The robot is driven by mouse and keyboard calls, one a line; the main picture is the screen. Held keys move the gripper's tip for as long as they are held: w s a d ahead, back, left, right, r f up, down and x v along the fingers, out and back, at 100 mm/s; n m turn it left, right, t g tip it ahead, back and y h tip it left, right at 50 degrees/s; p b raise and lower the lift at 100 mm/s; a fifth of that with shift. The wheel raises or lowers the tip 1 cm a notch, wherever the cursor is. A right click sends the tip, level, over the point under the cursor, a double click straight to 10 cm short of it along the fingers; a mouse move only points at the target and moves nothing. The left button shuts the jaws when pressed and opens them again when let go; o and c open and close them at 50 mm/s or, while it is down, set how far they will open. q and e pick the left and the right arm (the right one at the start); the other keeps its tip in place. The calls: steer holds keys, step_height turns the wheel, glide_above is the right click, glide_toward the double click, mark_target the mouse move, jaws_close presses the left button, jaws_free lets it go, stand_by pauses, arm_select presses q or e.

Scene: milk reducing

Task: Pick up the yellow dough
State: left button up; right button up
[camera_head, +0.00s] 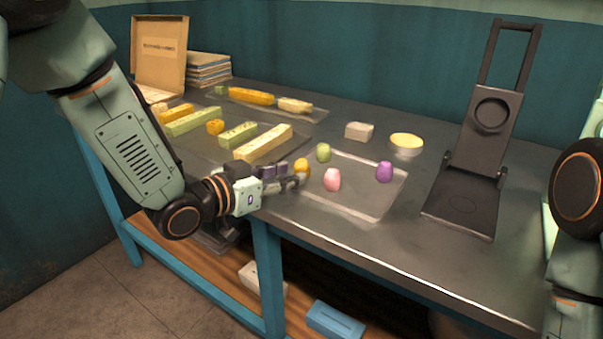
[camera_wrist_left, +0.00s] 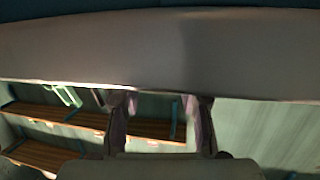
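The yellow dough (camera_head: 302,167) is a small rounded orange-yellow lump at the left side of a clear tray (camera_head: 352,208) on the metal table. My left gripper (camera_head: 292,178) is at the table's front edge, with its fingertips close beside the dough. One fingertip overlaps the dough's lower part in the head view; I cannot tell whether they touch. In the left wrist view the left gripper (camera_wrist_left: 161,108) has its two fingers apart, with no dough visible between them. My right arm shows at the right edge of the head view, but its gripper is out of view.
The tray also holds green (camera_head: 323,152), pink (camera_head: 332,180) and purple (camera_head: 384,172) lumps. Long dough bars (camera_head: 263,143) lie to the left. A black press (camera_head: 476,150) stands open at the right. A yellow bowl (camera_head: 406,146) and pale block (camera_head: 359,131) sit behind the tray.

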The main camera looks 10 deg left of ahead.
mark_target(302, 169)
arm_select(q)
steer(key=shift+x, duration=1.2)
steer(key=shift+s, duration=0.1)
steer(key=shift+c, duration=0.3)
steer(key=c, duration=0.3)
steer(key=shift+c, duration=1.1)
steer(key=shift+r, duration=0.1)
